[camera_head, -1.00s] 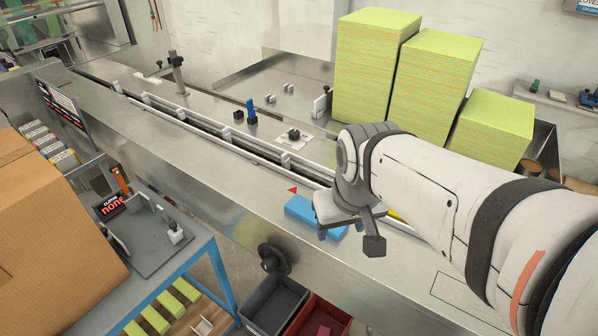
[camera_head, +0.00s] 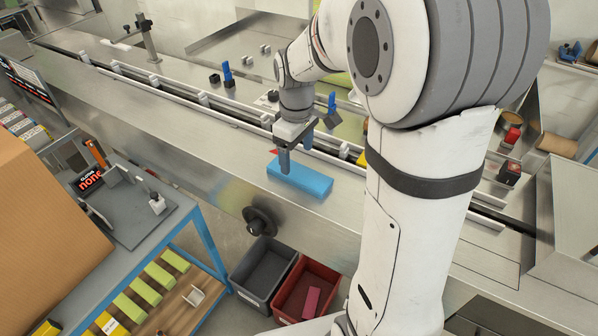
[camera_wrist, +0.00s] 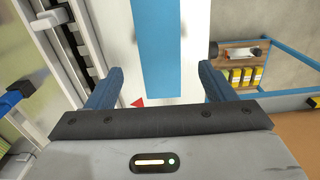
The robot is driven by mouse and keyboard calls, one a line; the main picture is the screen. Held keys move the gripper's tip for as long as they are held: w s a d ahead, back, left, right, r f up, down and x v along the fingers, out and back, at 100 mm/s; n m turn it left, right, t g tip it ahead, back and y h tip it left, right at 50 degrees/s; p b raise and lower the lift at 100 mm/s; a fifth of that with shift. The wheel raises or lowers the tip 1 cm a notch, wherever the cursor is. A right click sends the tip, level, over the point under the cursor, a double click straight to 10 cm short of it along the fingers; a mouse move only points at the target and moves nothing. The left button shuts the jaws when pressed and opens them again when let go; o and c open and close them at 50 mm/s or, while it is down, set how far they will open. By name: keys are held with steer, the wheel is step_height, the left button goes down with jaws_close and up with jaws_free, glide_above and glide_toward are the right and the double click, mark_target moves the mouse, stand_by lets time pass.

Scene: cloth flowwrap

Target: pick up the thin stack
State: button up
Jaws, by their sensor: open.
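A flat, low blue stack (camera_head: 305,180) lies on the steel deck of the long machine, in the middle of the head view. In the wrist view it is a blue strip (camera_wrist: 172,45) running up from the gripper, between the two fingers and apart from both. My gripper (camera_head: 297,152) points down over the stack's left end, open and empty. In the head view one finger overlaps the stack and the other shows behind it. Whether the fingertips are above or beside the stack I cannot tell. The open fingers also show in the wrist view (camera_wrist: 160,86).
A small red marker (camera_wrist: 138,102) lies beside the stack. A white guide rail (camera_head: 225,110) runs along the deck behind it. A grey bin (camera_head: 265,270) and a red bin (camera_head: 305,290) stand below the front edge. Bare deck (camera_head: 215,165) lies left of the stack.

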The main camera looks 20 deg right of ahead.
mark_target(299, 172)
steer(key=f, duration=0.4)
steer(key=shift+s+d+f+p, duration=0.25)
steer(key=shift+s+f+p, duration=0.05)
steer(key=shift+f+p, duration=0.1)
steer(key=shift+f, duration=0.4)
steer(key=c, duration=1)
